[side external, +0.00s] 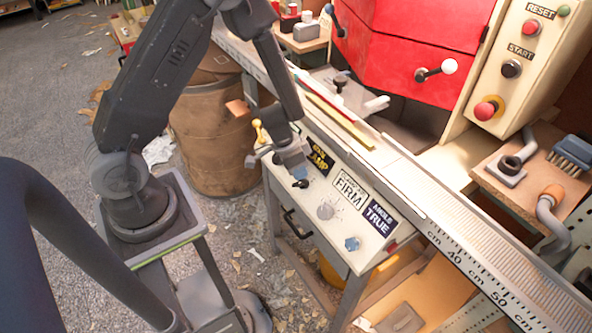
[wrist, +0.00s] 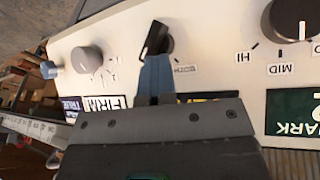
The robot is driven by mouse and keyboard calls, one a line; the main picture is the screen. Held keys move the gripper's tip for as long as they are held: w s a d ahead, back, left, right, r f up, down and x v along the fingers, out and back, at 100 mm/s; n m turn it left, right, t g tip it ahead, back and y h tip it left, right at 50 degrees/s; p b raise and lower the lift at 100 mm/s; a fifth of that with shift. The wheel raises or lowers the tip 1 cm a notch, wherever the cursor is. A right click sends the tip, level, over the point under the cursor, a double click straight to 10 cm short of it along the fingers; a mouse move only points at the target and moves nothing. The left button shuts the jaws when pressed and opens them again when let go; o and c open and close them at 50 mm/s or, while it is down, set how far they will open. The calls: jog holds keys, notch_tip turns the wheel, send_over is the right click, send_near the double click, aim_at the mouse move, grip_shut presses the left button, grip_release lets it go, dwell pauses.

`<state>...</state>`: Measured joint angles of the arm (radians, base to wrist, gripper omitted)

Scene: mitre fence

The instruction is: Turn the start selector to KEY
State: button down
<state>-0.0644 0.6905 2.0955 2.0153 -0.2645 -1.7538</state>
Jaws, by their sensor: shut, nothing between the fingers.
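A black lever-shaped selector knob (wrist: 156,37) stands on the cream control panel (wrist: 208,28), with a small label beside it that seems to read BOTH. I cannot make out the word KEY in either view. The knob also shows in the side view (side external: 300,184), just below my fingertips. My gripper (side external: 298,172) is shut and empty, pointing down at the panel. In the wrist view its blue fingers (wrist: 155,68) overlap the near end of the knob; I cannot tell whether they touch. The fingers hide part of the panel around the knob.
A grey dial (wrist: 88,58) and a blue knob (wrist: 48,70) sit left of the selector in the wrist view. A large dark dial (wrist: 284,20) marked HI and MID is at right. A yellow-topped lever (side external: 258,131) stands beside my gripper. The long scale rail (side external: 470,262) runs behind the panel.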

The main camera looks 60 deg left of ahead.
jog(key=shift+d+r, duration=0.5)
jog(key=a+r, duration=0.1)
jog(key=w+a+r, duration=0.1)
jog(key=a, duration=0.1)
jog(key=shift+w+a+r, duration=0.15)
jog(key=shift+r, duration=0.25)
jog(key=d+v, duration=0.2)
jog(key=v, duration=0.7)
jog(key=shift+d+r, duration=0.15)
jog(key=shift+r, duration=0.05)
